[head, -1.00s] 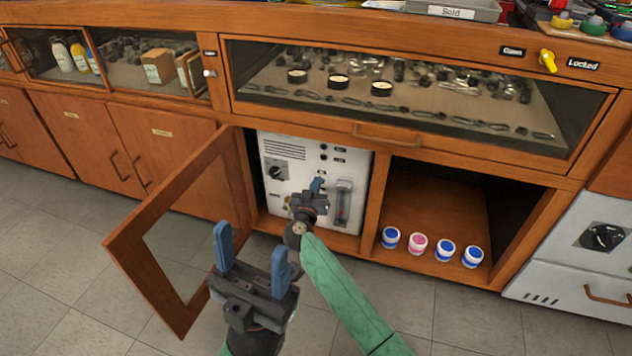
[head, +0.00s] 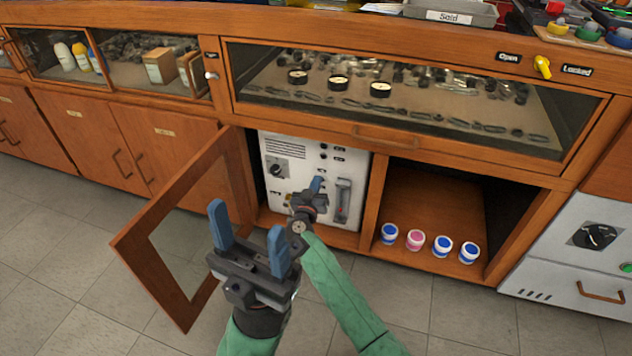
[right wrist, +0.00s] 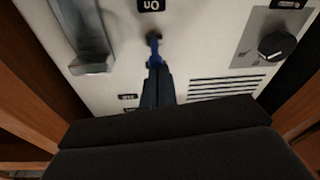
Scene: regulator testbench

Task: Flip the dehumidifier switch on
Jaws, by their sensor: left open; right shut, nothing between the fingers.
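The dehumidifier (head: 284,197) is a white-panelled unit inside the open cabinet bay, with a knob, vents and small labels. My right gripper (head: 317,182) is shut and empty, its blue fingertips close in front of the panel. In the right wrist view the fingertips (right wrist: 154,46) are at a small dark switch (right wrist: 157,36), beside an upside-down "On" label (right wrist: 150,5). They partly cover the switch; I cannot tell whether they touch it or which way it is set. My left gripper (head: 248,238) is open and empty, in front of the cabinet and lower.
An open glass-paned door (head: 218,160) stands left of the bay. A vertical gauge (head: 343,200) and a knob (right wrist: 277,45) are on the panel. Several small jars (head: 415,239) sit in the open compartment to the right. The floor in front is clear.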

